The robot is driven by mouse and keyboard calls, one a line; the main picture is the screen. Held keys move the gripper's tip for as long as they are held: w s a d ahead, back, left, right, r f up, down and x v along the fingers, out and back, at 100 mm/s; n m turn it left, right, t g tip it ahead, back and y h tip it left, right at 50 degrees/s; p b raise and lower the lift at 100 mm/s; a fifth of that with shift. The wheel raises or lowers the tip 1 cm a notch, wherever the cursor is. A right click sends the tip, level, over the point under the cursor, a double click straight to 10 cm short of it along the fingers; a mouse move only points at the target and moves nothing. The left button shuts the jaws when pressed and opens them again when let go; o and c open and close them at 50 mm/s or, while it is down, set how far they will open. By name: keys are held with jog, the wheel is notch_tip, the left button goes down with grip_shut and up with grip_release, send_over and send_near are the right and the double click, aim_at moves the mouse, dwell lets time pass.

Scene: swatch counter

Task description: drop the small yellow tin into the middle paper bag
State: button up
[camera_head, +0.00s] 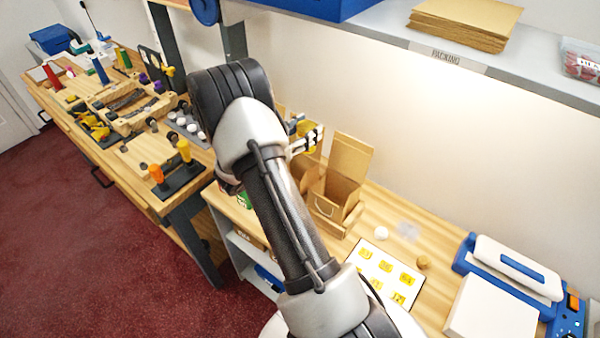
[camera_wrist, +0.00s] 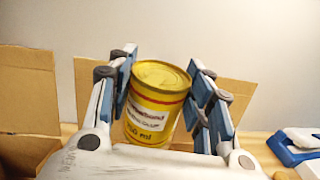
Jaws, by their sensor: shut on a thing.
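The small yellow tin (camera_wrist: 155,103) has a red band and a white label. My gripper (camera_wrist: 160,78) is shut on its sides and holds it slightly tilted. In the head view the tin (camera_head: 308,136) shows beyond my arm, raised near the brown paper bags. The rightmost visible bag (camera_head: 338,185) stands open on the counter. Another bag (camera_head: 310,174) shows partly to its left, and my arm hides the rest of the row. In the wrist view, cardboard-brown bag panels (camera_wrist: 25,98) stand at left and behind the tin. I cannot tell which is the middle bag.
A white card with yellow swatches (camera_head: 385,273), a white round lid (camera_head: 381,233) and a blue-and-white device (camera_head: 515,270) lie to the right. A shelf (camera_head: 440,50) overhangs the back. A cluttered wooden bench (camera_head: 125,120) stands at left.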

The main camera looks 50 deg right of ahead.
jog(key=shift+w+r+n+t, duration=0.2)
jog(key=shift+w+t, duration=0.15)
jog(key=shift+w, duration=0.15)
jog(key=shift+w+r+n+t, duration=0.1)
jog(key=shift+w+n+t, duration=0.1)
jog(key=shift+w+t, duration=0.2)
jog(key=shift+w+f, duration=0.1)
jog(key=shift+f, duration=0.1)
jog(key=shift+f+b, duration=1.9)
jog(key=shift+f, duration=0.9)
jog(key=o, duration=1.3)
jog(key=shift+o, duration=0.2)
jog(key=a, duration=1.2)
